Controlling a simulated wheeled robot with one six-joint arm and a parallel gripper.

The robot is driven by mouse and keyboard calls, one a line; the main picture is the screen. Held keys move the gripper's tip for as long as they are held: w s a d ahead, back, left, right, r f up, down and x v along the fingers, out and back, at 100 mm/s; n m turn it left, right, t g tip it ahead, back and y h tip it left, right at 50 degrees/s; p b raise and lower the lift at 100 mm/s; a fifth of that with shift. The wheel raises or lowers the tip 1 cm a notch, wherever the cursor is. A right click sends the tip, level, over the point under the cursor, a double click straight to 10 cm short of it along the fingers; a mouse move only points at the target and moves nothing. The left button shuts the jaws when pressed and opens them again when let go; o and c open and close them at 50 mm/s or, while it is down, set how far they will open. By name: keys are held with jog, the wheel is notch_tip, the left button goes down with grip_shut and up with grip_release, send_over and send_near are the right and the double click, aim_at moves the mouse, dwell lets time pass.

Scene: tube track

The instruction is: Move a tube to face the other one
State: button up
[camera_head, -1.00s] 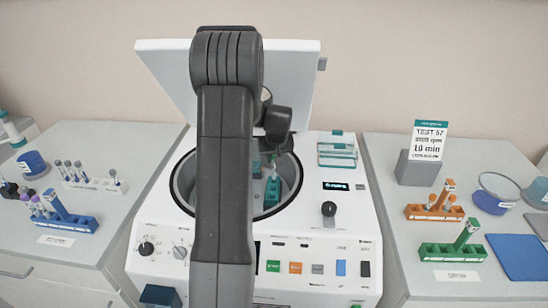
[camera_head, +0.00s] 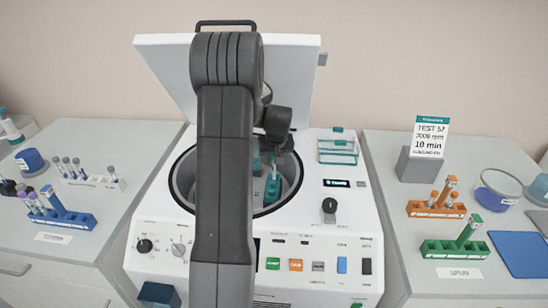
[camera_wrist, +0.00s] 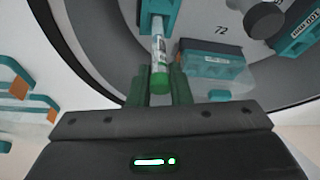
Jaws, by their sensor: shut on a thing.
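My gripper (camera_wrist: 160,75) is shut on a clear tube (camera_wrist: 158,49) with a green cap, its green fingers on either side of the cap end. The tube's far end meets a teal holder (camera_wrist: 160,7) at the top of the wrist view; how deep it sits is unclear. Another teal holder (camera_wrist: 212,66) with a white label lies to the right, and a third (camera_wrist: 298,38) sits at the right edge. In the head view my gripper (camera_head: 273,158) is inside the centrifuge bowl (camera_head: 296,183), above a teal holder (camera_head: 272,190).
The centrifuge lid (camera_head: 165,62) stands open behind. A blue rack (camera_head: 75,221) with tubes is on the left bench. An orange rack (camera_head: 437,210) and a green rack (camera_head: 455,250) are on the right bench, near a sign (camera_head: 430,137). The dark bowl rim (camera_wrist: 75,60) surrounds my gripper.

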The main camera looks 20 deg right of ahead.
jog(key=shift+f+b, duration=1.25)
jog(key=shift+f, duration=0.25)
jog(key=shift+f, duration=0.1)
jog(key=o, duration=0.8)
jog(key=b+v, duration=0.1)
jog(key=v, duration=1.3)
jog(key=shift+w+b, duration=0.15)
jog(key=shift+b, duration=0.15)
jog(key=shift+f, duration=0.1)
